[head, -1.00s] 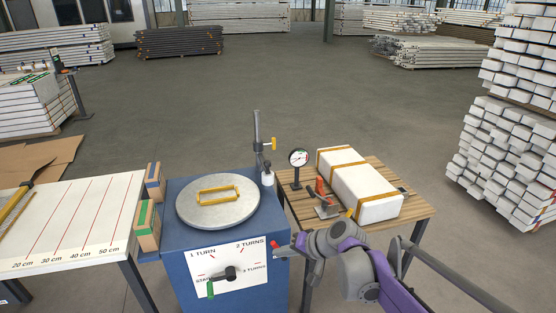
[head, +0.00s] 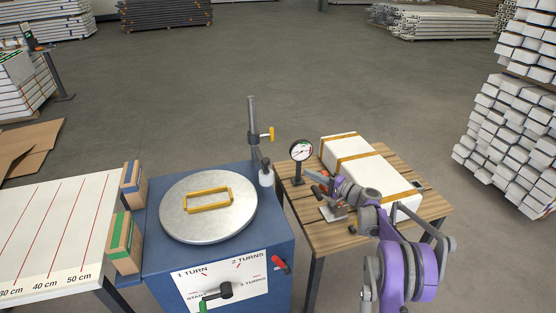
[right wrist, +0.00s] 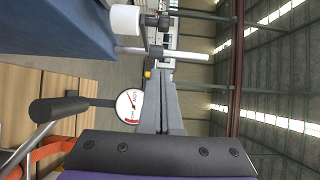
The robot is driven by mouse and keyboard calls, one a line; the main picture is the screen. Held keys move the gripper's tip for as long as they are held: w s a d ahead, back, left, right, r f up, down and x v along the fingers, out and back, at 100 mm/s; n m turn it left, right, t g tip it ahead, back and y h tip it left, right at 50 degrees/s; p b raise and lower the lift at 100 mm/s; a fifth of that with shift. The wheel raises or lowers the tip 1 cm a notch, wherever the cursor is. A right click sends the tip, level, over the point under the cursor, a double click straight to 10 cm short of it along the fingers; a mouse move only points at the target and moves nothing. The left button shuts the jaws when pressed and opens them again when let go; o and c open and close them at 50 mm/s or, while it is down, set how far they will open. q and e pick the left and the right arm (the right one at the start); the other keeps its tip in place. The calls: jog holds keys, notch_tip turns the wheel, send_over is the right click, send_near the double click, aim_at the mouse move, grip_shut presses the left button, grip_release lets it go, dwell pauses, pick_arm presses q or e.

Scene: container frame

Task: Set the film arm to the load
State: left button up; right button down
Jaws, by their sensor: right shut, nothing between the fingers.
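The film arm is a grey post (head: 253,125) at the back right corner of the blue machine, with a yellow handle (head: 271,134) and a white roll (head: 266,176) low beside it. The post and roll (right wrist: 126,19) also show in the right wrist view. A white strapped block (head: 365,165) lies on the wooden table; I cannot tell whether it is the load. The round plate (head: 175,220) bears a yellow frame (head: 209,199). My right gripper (head: 309,176) is shut and empty, just right of the film arm, beside the gauge; its fingers (right wrist: 165,68) point toward the film arm.
A dial gauge (head: 302,151) stands close to my right gripper and shows in the right wrist view (right wrist: 129,105). A clamp (head: 333,212) sits on the wooden table (head: 320,237). The machine has a red lever (head: 281,264) and a turn dial (head: 225,290).

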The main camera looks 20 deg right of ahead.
jog(key=shift+s+r, duration=0.1)
dwell(0.3)
jog(key=s+a+p+x, duration=0.1)
jog(key=a+p+x, duration=0.1)
jog(key=x, duration=1.1)
jog(key=shift+s, duration=0.3)
jog(key=shift+a, duration=0.1)
